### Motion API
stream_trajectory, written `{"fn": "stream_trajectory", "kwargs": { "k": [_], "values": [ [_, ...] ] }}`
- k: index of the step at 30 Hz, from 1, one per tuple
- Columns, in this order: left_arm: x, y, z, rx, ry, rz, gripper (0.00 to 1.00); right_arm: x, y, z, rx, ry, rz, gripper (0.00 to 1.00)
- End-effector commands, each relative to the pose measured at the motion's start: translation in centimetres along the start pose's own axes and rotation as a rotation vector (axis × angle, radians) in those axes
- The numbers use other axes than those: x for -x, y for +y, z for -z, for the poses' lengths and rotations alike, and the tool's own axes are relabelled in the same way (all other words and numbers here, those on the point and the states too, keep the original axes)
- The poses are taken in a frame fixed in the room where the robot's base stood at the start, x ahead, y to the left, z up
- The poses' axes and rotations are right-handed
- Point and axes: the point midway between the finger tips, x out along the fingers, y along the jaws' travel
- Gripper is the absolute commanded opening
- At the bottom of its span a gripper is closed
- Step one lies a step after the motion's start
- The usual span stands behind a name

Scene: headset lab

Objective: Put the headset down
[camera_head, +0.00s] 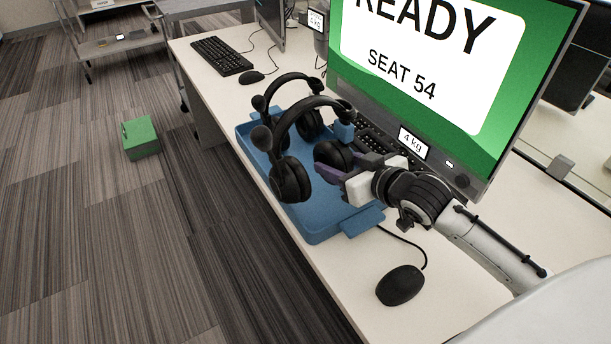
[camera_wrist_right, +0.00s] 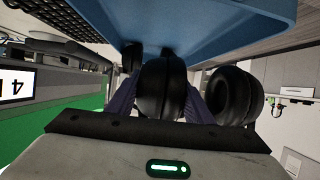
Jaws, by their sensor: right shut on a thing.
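Two black headsets show at the blue tray (camera_head: 318,226) on the desk in the head view. My right gripper (camera_head: 334,160) is shut on the nearer headset (camera_head: 291,180), with its purple fingers at the right ear cup. That headset is upright, over the tray; whether it touches the tray floor I cannot tell. The farther headset (camera_head: 265,103) stands just behind it, partly hidden. In the right wrist view, the gripped ear cup (camera_wrist_right: 161,88) sits between the purple fingers, with the blue tray (camera_wrist_right: 215,25) beyond it. My left gripper is not in view.
A monitor (camera_head: 440,70) reading "READY SEAT 54" stands close behind my right gripper. A keyboard (camera_head: 378,144) lies behind the tray. A mouse (camera_head: 400,286) lies in front. Another keyboard (camera_head: 221,55) and mouse (camera_head: 251,78) are farther back. A green box (camera_head: 140,138) is on the floor.

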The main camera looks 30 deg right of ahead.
Motion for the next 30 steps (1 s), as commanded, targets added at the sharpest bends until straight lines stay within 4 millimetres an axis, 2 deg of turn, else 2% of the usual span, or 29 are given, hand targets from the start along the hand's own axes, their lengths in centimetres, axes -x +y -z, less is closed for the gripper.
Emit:
{"fn": "stream_trajectory", "kwargs": {
  "k": [1,5,13,16,22,30],
  "values": [
    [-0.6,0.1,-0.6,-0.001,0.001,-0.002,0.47,-1.0,1.8,1.0,-0.002,0.014,-0.01,0.14],
    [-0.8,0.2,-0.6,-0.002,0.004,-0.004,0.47,-1.9,4.2,3.0,-0.022,0.023,-0.018,0.14],
    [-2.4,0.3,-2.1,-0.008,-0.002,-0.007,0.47,-1.7,5.0,3.2,-0.034,0.028,-0.019,0.14],
    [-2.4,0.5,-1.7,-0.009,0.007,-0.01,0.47,-1.9,5.0,2.3,-0.034,0.024,-0.019,0.14],
    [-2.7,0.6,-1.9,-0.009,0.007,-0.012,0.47,-3.4,4.8,-1.1,-0.033,0.023,-0.019,0.14],
    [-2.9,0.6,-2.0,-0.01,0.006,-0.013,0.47,-4.3,4.8,-3.2,-0.03,0.025,-0.02,0.14]
  ]
}}
